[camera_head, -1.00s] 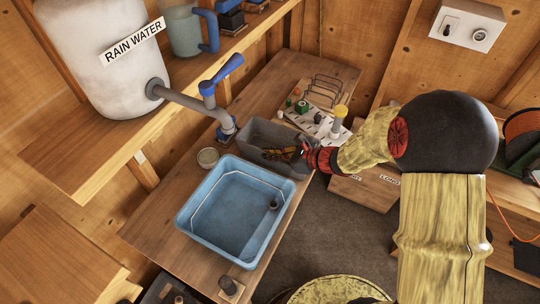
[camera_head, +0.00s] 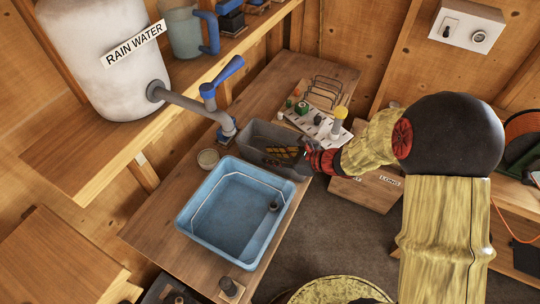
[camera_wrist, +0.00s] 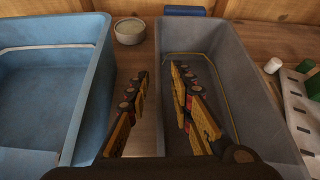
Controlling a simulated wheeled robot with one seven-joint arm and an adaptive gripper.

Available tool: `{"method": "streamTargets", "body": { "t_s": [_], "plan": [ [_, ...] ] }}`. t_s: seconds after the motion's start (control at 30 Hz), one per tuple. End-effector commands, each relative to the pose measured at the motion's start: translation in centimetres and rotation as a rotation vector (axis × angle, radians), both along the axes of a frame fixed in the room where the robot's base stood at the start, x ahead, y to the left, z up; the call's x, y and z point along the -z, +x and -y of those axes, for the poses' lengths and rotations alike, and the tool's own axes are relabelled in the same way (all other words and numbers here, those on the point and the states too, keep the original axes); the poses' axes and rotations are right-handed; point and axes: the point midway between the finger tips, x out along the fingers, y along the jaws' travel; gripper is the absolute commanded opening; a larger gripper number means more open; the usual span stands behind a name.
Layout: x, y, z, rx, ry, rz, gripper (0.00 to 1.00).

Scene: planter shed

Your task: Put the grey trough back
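The grey trough (camera_head: 262,130) sits on the wooden bench under the tap, just behind the blue basin. It also shows in the wrist view (camera_wrist: 245,85), where its visible inside looks empty. My gripper (camera_head: 274,152) is at the trough. In the wrist view my gripper (camera_wrist: 159,72) has its two fingers apart, with the trough's left wall between them. The right finger is over the inside of the trough. The left finger is over the gap towards the basin. I see no clear contact with the wall. My gripper hides part of the trough's near end in the head view.
The blue basin (camera_head: 190,216) stands close beside the trough. A small round dish (camera_head: 208,158) is near the tap (camera_head: 218,112). A white rack with small items (camera_head: 315,122) and a wire rack (camera_head: 326,90) stand behind the trough. The rain water tank (camera_head: 105,60) is on the shelf.

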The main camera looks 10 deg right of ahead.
Motion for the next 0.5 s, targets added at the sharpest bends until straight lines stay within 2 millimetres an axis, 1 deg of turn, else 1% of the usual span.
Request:
{"method": "streamTargets", "body": {
  "t_s": [0.03, 0.3, 0.5],
  "plan": [
    [-0.8, -0.4, 0.8, 0.004, -0.001, 0.0, 0.23],
    [-3.6, -3.4, 4.8, 0.005, 0.0, 0.001, 0.23],
    [-4.9, -5.0, 6.9, 0.004, 0.0, 0.001, 0.23]
  ]
}}
